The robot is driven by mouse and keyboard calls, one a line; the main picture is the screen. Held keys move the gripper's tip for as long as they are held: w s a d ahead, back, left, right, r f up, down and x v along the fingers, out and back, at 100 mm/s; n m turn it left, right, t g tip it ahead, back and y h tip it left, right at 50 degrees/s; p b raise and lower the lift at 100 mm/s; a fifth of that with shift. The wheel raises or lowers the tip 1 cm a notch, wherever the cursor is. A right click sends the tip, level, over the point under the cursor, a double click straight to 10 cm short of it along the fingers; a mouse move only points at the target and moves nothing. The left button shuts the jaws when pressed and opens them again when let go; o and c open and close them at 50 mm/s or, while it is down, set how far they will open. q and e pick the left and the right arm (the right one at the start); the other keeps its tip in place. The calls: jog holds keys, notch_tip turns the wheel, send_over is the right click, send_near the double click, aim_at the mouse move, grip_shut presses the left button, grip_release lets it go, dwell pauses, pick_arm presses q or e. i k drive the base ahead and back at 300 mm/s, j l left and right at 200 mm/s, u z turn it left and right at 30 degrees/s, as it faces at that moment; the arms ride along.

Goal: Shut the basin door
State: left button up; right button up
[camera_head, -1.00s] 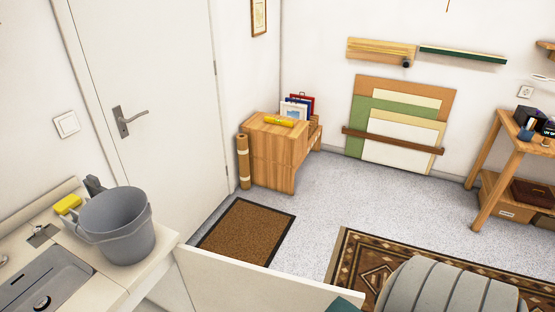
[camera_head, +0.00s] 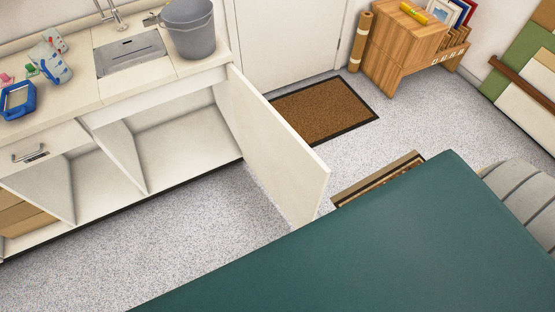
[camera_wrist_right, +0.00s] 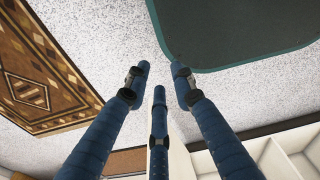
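The basin door (camera_head: 277,140) is a cream panel at the right end of the cabinet under the basin (camera_head: 133,52). It stands wide open, swung out over the floor, and the compartment (camera_head: 185,135) behind it shows empty. My right gripper (camera_wrist_right: 161,76) shows in the wrist view with its three blue fingers spread and nothing between them. A pale panel (camera_wrist_right: 181,160), likely the door, is partly hidden behind its lower finger; I cannot tell whether they touch. My left gripper is in neither view.
A grey bucket (camera_head: 190,30) stands on the counter beside the basin. A brown doormat (camera_head: 325,110) lies beyond the door, and a patterned rug (camera_wrist_right: 32,90) shows in the wrist view. A green surface (camera_head: 400,250), possibly mine, covers the lower right. Speckled floor before the cabinet is clear.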

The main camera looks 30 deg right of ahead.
aim_at(296, 178)
jog(key=l+u, duration=0.15)
jog(key=l, duration=0.3)
jog(key=k+l+u, duration=0.15)
jog(key=l, duration=0.3)
jog(key=k+l+u, duration=0.2)
jog(key=l, duration=0.25)
jog(key=l+u, duration=0.15)
jog(key=l, duration=0.3)
jog(key=i+l+u, duration=0.1)
jog(key=l, duration=0.4)
jog(key=i+l+u, duration=0.15)
jog(key=l, duration=0.4)
jog(key=l+u, duration=0.1)
jog(key=l, duration=0.4)
